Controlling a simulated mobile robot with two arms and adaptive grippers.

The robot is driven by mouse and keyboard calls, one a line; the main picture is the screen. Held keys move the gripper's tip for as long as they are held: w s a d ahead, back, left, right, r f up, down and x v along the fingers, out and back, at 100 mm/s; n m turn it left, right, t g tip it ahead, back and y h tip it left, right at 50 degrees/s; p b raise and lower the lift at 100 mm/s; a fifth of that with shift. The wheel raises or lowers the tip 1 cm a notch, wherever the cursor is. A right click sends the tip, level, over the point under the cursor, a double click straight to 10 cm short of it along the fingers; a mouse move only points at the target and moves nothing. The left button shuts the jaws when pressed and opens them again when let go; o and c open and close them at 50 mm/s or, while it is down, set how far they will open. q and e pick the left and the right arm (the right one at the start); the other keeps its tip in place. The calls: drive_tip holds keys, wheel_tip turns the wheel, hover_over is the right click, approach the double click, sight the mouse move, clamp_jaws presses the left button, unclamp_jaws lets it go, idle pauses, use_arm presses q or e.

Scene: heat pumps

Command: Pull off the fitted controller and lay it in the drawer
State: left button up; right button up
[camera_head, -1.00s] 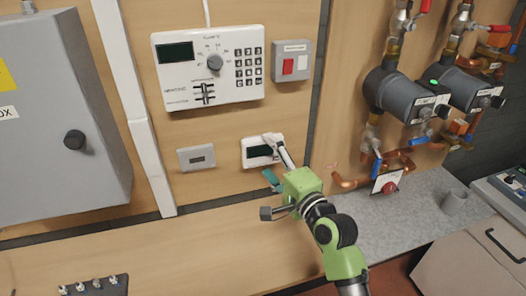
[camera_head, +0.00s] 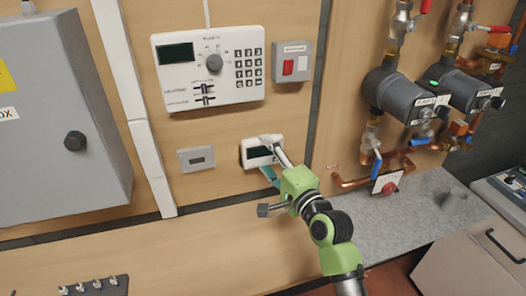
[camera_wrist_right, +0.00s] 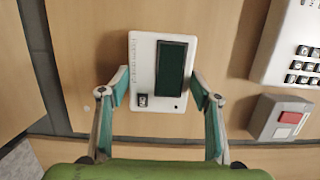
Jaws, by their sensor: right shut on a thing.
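The fitted controller (camera_head: 252,153) is a small white box with a dark screen, low on the wooden wall below the large heating panel. In the right wrist view the controller (camera_wrist_right: 145,88) stands between my fingers, its screen facing me. My right gripper (camera_wrist_right: 158,80) is shut on it, one teal-padded finger against each side. In the head view the right gripper (camera_head: 267,156) reaches it from the lower right. I cannot tell if a gap lies behind the controller. A pale drawer front (camera_head: 470,262) with a dark handle is at the lower right. My left gripper is out of view.
The large white keypad panel (camera_head: 232,85) and a grey box with a red switch (camera_head: 291,62) hang above. A grey plate (camera_head: 196,158) is left of the controller. Pumps and copper pipes (camera_head: 400,95) stand right, above a grey counter (camera_head: 425,205).

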drive_tip(key=shift+s, duration=0.1)
drive_tip(key=a+p+v, duration=0.1)
drive_tip(key=p+v, duration=0.2)
drive_tip(key=v, duration=0.4)
drive_tip(key=shift+s, duration=0.4)
idle(0.4)
